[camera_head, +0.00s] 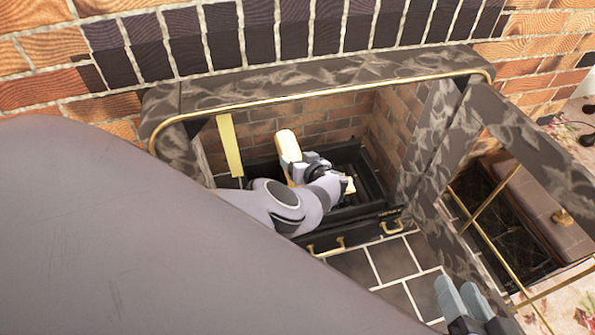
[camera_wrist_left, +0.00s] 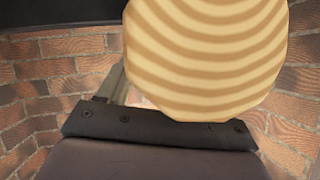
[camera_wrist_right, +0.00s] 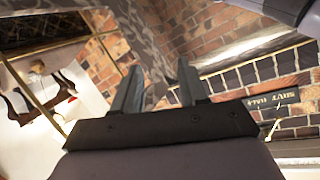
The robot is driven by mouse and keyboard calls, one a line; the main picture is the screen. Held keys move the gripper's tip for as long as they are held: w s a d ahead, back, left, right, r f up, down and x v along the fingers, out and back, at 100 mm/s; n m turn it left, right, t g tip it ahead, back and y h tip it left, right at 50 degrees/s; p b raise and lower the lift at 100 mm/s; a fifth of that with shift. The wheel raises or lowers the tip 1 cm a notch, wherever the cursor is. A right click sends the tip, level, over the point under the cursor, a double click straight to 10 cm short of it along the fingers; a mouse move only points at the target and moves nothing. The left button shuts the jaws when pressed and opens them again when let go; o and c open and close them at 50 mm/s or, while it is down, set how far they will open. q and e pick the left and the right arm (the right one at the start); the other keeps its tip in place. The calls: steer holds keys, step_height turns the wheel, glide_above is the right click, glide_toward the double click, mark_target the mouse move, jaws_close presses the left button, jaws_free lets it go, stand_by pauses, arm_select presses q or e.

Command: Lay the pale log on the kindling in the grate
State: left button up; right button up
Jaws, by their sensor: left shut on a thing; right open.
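The pale log (camera_head: 286,143) is inside the firebox, seen over my left gripper (camera_head: 294,165). In the left wrist view its ringed end face (camera_wrist_left: 205,55) fills the upper right, close to the camera. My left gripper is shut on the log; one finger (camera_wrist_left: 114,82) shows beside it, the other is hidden. The black grate (camera_head: 372,172) lies below, largely covered by my left arm. A small pale piece (camera_head: 349,186) shows beyond the wrist; I cannot tell whether it is kindling. My right gripper (camera_head: 462,292) is open and empty outside the fireplace; its fingers are apart in the right wrist view (camera_wrist_right: 160,85).
A marbled surround with a brass rail (camera_head: 320,92) frames the opening. Brick walls (camera_head: 398,125) close in the firebox. A brass strip (camera_head: 230,145) stands at its left. A dark tiled hearth (camera_head: 375,262) lies in front. A brown box (camera_head: 540,205) is at the right.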

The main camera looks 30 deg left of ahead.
arm_select(q)
step_height(320, 180, down, 3)
steer(key=shift+r+b, duration=0.15)
steer(key=shift+b, duration=0.75)
steer(key=shift+f, duration=0.2)
steer(key=shift+r, duration=0.15)
arm_select(e)
steer(key=shift+s+d+f+n+t+h, duration=0.1)
steer(key=shift+d+n+t+h, duration=0.15)
steer(key=shift+d, duration=0.2)
steer(key=shift+s+d+f+n+t+h, duration=0.15)
steer(key=shift+d+t, duration=0.1)
steer(key=shift+d, duration=0.15)
steer(key=shift+w, duration=0.1)
arm_select(q)
steer(key=shift+f+b, duration=0.3)
steer(key=shift+b, duration=0.05)
steer(key=o, duration=1.4)
steer(key=shift+c, duration=0.2)
arm_select(e)
steer(key=shift+d, duration=0.1)
arm_select(q)
steer(key=shift+r, duration=0.15)
arm_select(e)
steer(key=shift+r, duration=0.15)
